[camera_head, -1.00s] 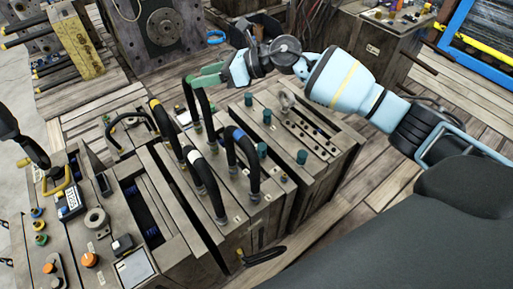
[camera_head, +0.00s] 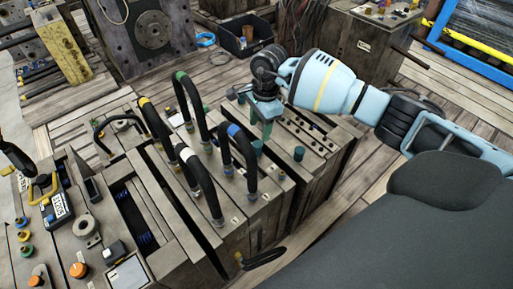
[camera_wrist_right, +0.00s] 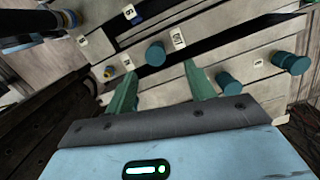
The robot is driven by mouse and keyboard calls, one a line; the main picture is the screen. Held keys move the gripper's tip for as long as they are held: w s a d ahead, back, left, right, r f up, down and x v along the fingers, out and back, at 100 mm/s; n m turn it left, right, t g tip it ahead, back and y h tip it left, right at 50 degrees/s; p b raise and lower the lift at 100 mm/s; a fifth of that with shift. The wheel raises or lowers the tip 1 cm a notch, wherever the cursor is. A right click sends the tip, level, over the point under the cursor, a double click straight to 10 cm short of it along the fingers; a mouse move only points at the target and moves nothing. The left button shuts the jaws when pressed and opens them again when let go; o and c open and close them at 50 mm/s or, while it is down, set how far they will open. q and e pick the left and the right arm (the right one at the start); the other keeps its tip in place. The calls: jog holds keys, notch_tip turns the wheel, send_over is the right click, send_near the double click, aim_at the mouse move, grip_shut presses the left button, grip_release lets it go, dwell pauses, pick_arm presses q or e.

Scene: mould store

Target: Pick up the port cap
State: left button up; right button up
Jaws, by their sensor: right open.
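One cap (camera_head: 299,153) stands clear at the block's right side. My right gripper (camera_head: 262,130) points down over the block with its green fingers apart. In the right wrist view, one cap (camera_wrist_right: 155,54) shows in the gap between the open fingertips (camera_wrist_right: 159,68), apart from both. Two more caps, one (camera_wrist_right: 229,84) just right of the right finger and one (camera_wrist_right: 291,62) farther right, also show there. My left gripper is not in view.
Black hoses with green, yellow and blue bands (camera_head: 188,100) arch up from the blocks left of my gripper. A black bin (camera_head: 246,42) stands on the floor behind. A bench with a meter (camera_head: 57,208) and orange knobs is at the left. The plank floor at right is clear.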

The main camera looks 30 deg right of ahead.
aim_at(258, 143)
jog(key=shift+s+a+f, duration=0.1)
jog(key=shift+a+f, duration=0.1)
jog(key=shift+f, duration=1.05)
jog(key=shift+s+a+f, duration=0.1)
jog(key=shift+a+f, duration=0.1)
jog(key=shift+f, duration=1.1)
jog(key=shift+s+a+f, duration=0.1)
jog(key=shift+a+f, duration=0.1)
jog(key=shift+f, duration=1.05)
grip_shut()
